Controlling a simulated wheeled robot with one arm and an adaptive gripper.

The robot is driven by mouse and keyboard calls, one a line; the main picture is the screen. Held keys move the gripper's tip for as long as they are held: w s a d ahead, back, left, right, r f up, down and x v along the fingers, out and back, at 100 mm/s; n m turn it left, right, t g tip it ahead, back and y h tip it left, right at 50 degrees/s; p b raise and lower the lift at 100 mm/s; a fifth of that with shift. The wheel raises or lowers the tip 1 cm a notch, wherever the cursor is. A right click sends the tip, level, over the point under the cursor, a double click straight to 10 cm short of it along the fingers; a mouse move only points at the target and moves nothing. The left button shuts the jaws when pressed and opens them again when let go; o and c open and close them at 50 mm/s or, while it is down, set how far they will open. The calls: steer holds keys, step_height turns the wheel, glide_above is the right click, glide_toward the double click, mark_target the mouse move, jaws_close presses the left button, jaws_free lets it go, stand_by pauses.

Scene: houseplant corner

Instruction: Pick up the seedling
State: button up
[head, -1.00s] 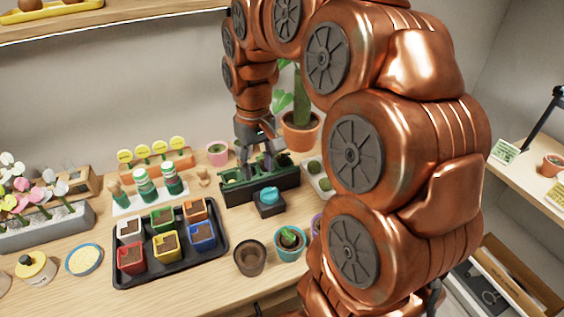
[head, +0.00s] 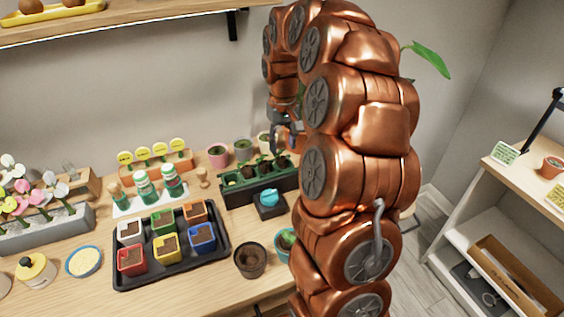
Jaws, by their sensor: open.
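Several small green seedlings (head: 264,166) stand in dark soil plugs in a long black and green planter (head: 233,200) at the back of the table. My gripper (head: 279,140) is above and behind the right part of this planter, partly hidden by my copper arm. It is open, and I see nothing between its fingers. Another small green plant in a teal pot (head: 284,242) is partly hidden behind my arm. Which seedling is meant, I cannot tell.
A black tray (head: 222,240) of coloured square pots fills the middle. An empty-looking brown pot (head: 250,260) stands in front of a small dark box with a teal top (head: 269,201). Small pots (head: 218,155) line the back. Shelves (head: 470,200) stand at right.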

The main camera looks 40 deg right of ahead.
mark_target(282, 158)
steer(key=shift+w+f+p, duration=0.2)
steer(key=shift+f+p, duration=0.85)
steer(key=shift+f, duration=1.5)
steer(key=shift+c, duration=0.2)
steer(key=c, duration=0.5)
